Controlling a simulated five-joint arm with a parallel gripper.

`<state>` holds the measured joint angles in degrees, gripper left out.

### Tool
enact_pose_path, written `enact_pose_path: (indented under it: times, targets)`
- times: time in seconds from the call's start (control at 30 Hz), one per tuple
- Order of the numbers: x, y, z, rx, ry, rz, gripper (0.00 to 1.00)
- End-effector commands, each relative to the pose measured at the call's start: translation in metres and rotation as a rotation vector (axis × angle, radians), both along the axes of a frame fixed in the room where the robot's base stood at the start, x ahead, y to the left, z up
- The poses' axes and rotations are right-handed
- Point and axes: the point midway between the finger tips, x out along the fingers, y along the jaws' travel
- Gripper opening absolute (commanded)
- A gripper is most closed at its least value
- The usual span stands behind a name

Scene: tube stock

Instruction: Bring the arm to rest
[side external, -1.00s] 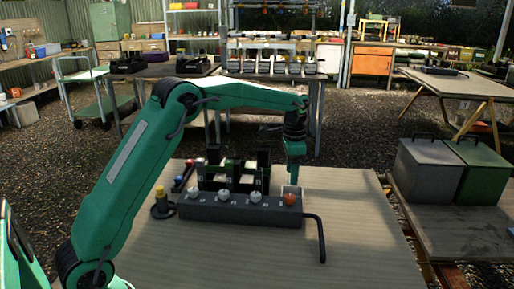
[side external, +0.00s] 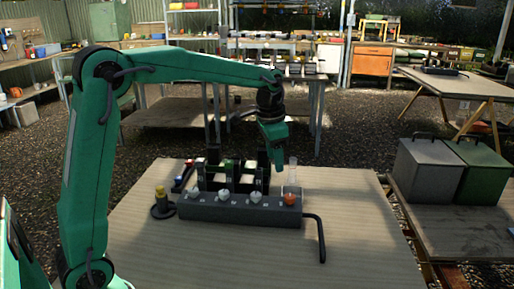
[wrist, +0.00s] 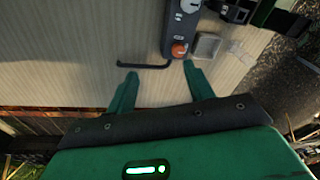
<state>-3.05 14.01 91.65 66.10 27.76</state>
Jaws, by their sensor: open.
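My gripper touches nothing that I can see.
A black rack (side external: 210,181) with tubes stands behind the grey block, partly below my gripper. A yellow-topped black post (side external: 161,203) stands left of it. The table front (side external: 250,260) is clear. Grey (side external: 428,170) and green (side external: 478,170) bins stand on the right.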

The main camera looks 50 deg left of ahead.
Motion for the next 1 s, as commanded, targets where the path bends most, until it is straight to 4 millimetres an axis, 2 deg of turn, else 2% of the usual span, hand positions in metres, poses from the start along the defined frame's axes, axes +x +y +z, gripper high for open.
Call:
enact_pose_path:
  times: [0.2,0.53,0.77,1.0]
  targets:
    - [-0.042,-0.006,0.022,-0.01,-0.06,0.067,0.52]
    - [-0.107,-0.014,0.038,-0.036,-0.146,0.168,0.52]
    - [-0.152,-0.018,0.037,-0.06,-0.204,0.239,0.52]
    - [-0.196,-0.022,0.027,-0.091,-0.267,0.311,0.52]
